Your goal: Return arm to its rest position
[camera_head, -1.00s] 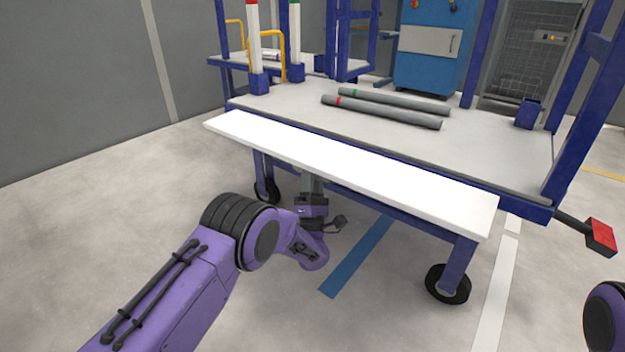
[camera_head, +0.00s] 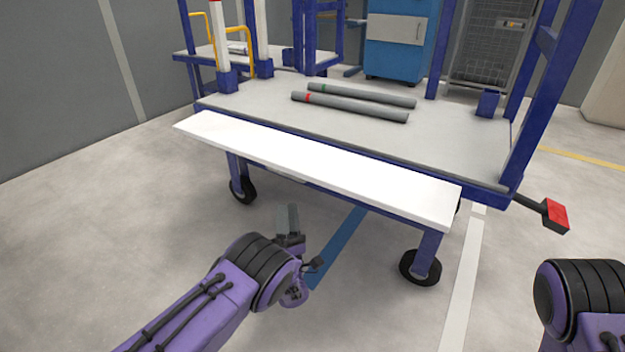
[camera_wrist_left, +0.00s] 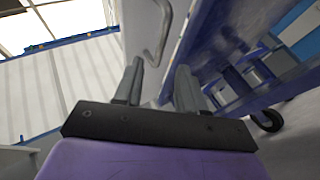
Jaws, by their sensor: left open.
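My left arm (camera_head: 225,300) reaches in from the bottom left of the head view. My left gripper (camera_head: 288,218) is above the floor, in front of the cart and lower in the picture than its white front board. In the left wrist view the two grey fingers of the left gripper (camera_wrist_left: 158,84) stand apart with nothing between them. Part of my right arm (camera_head: 580,295) shows at the bottom right of the head view; its gripper is out of view.
The blue-framed cart (camera_head: 470,165) has a white front board (camera_head: 310,165). Two grey pipes, one with a green band (camera_head: 365,96) and one with a red band (camera_head: 350,107), lie on its top. A red-ended handle (camera_head: 556,215) sticks out right. Open floor (camera_head: 110,230) lies left.

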